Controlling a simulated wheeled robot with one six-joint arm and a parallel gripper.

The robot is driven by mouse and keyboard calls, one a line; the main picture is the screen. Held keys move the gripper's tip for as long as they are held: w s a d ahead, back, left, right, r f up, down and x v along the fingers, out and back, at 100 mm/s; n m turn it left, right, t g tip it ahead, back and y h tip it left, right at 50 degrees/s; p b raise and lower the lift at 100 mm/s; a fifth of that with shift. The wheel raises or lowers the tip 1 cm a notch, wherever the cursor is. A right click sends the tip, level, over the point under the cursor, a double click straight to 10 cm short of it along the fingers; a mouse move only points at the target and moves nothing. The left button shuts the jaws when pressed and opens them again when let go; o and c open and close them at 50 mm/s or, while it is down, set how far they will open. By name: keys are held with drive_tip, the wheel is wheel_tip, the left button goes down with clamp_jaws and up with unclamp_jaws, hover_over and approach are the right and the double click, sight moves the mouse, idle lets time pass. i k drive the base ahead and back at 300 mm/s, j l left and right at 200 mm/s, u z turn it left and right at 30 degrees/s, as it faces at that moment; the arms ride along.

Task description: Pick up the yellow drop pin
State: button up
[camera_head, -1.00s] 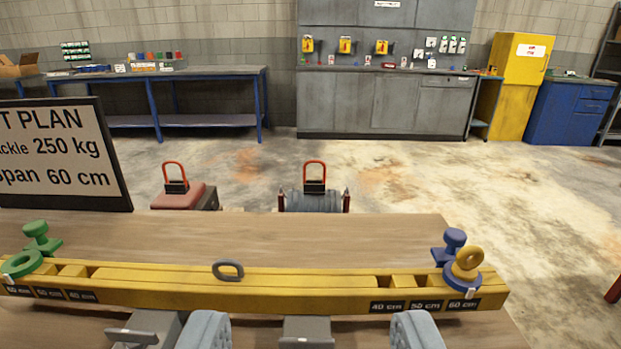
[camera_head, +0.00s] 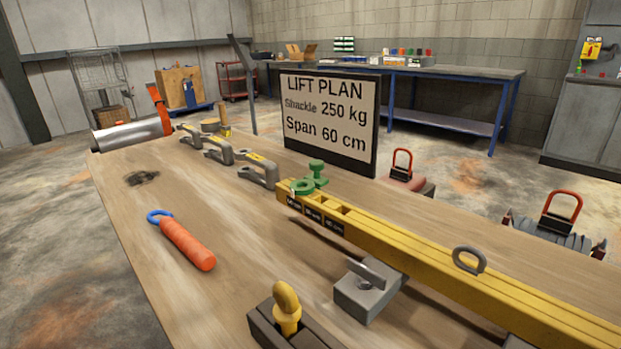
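A grey clamp block (camera_head: 368,290) stands close right of the pin. An orange cylinder (camera_head: 188,244) lies to the left. A lift plan sign (camera_head: 330,122) and several grey shackles (camera_head: 220,150) stand behind.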

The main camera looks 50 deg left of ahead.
sight(286, 312)
drive_tip(key=u, duration=1)
